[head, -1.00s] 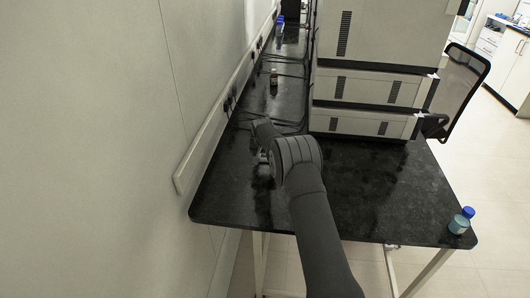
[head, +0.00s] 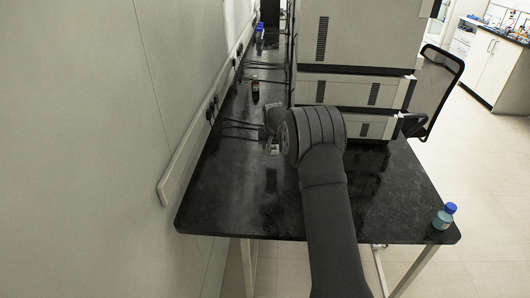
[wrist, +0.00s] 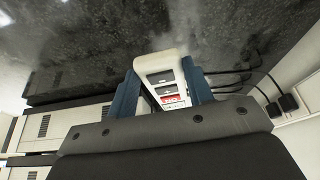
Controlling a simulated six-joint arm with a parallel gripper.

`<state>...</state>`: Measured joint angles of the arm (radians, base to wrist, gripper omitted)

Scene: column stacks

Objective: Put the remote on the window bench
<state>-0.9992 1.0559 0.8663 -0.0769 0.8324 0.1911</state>
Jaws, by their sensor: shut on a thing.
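My gripper (wrist: 162,82) shows in the wrist view with its two blue fingers closed on the sides of a white handheld device with dark and red markings, which looks like the remote (wrist: 167,66). In the head view my gripper (head: 272,142) is over the black bench top (head: 225,205), mostly hidden behind my own wrist, and the remote is barely visible there. I cannot tell whether this bench is the window bench; no window shows.
Stacked grey instruments (head: 350,90) stand along the right of the bench. A small dark bottle (head: 255,90) and cables (head: 240,128) lie farther back by the wall (head: 100,130). A blue-capped bottle (head: 444,216) stands at the right front corner. The front left is clear.

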